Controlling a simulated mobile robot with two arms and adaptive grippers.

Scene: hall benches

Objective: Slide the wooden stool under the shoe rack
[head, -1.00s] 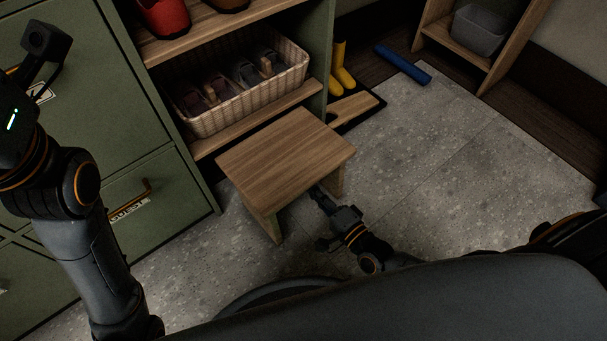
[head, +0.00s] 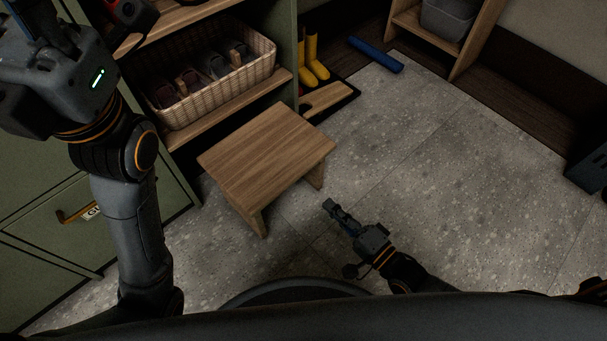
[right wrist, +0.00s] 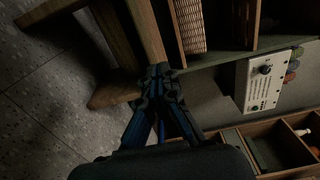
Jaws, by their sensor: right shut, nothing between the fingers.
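The wooden stool (head: 265,150) stands upright on the tile floor, right in front of the shoe rack (head: 225,101), its far edge close to the rack's lowest visible shelf. Its wooden parts also show at the upper left of the right wrist view (right wrist: 148,38). My right gripper (head: 329,206) is shut and empty, low over the floor on the near right side of the stool, with a gap to its right leg. Its fingers show in the right wrist view (right wrist: 157,85). My left gripper (head: 55,70) is raised at the upper left; its fingertips are cut off or unclear.
A wicker basket of shoes (head: 215,88) sits on the rack's shelf. Yellow boots (head: 313,62) stand right of the rack, near a blue roll (head: 376,54). A green drawer cabinet (head: 45,240) is at left. The tile floor (head: 440,180) to the right is clear.

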